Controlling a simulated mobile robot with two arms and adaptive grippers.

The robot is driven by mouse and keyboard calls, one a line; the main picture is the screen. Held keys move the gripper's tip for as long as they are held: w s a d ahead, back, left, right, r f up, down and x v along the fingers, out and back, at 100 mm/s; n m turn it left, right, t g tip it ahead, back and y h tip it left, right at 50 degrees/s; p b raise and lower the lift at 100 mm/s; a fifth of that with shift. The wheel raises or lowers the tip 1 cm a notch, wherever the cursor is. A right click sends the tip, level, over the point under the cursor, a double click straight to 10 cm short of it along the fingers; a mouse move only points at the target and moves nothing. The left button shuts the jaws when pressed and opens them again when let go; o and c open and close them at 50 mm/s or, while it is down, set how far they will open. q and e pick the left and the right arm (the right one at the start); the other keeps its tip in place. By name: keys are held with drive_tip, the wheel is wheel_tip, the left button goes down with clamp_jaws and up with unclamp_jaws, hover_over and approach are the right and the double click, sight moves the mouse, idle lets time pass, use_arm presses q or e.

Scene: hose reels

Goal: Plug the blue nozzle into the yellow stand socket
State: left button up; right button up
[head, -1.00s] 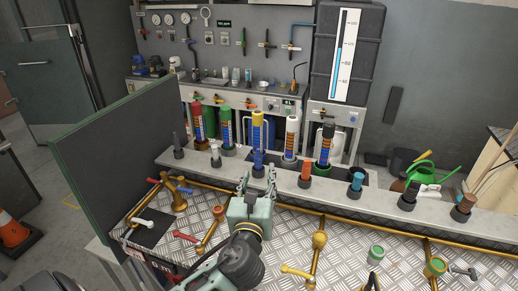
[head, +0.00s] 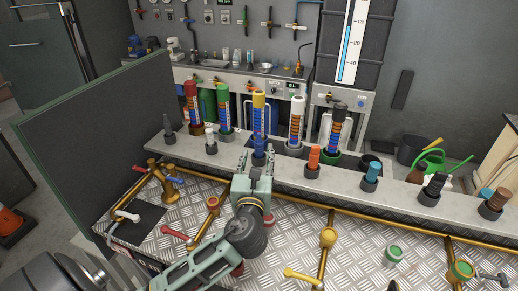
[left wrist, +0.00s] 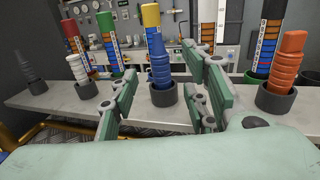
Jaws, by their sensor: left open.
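The blue nozzle (head: 258,146) stands upright in a dark cup (left wrist: 163,96) on the grey ledge. In the left wrist view the blue nozzle (left wrist: 159,68) shows between my finger pads, beyond them. The yellow stand (head: 258,101) is a tall yellow-topped tube with a blue and orange scale, just behind the nozzle. Its yellow top also shows in the left wrist view (left wrist: 150,16); its lower part and socket are hidden by the nozzle. My left gripper (head: 256,160) is open and empty, low in front of the nozzle. My right gripper is not in view.
On the ledge (head: 400,192), a white nozzle (left wrist: 76,67) stands left of the blue one and an orange nozzle (left wrist: 288,57) right. Red (head: 191,90), green (head: 223,95) and black-topped (head: 338,110) tubes stand behind. Brass pipes (head: 327,238) cross the front plate.

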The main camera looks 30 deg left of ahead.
sight(259, 147)
use_arm(q)
drive_tip(key=x, duration=0.2)
drive_tip(key=p+x, duration=0.1)
drive_tip(key=shift+w+a+r, duration=0.2)
drive_tip(key=shift+w, duration=0.15)
drive_tip(key=shift+w+a+f, duration=0.15)
drive_tip(key=shift+w+a, duration=0.05)
drive_tip(key=shift+w, duration=0.25)
drive_tip(key=shift+s+d, duration=0.1)
drive_tip(key=shift+s, duration=0.05)
drive_tip(key=shift+c, duration=1)
clamp_jaws()
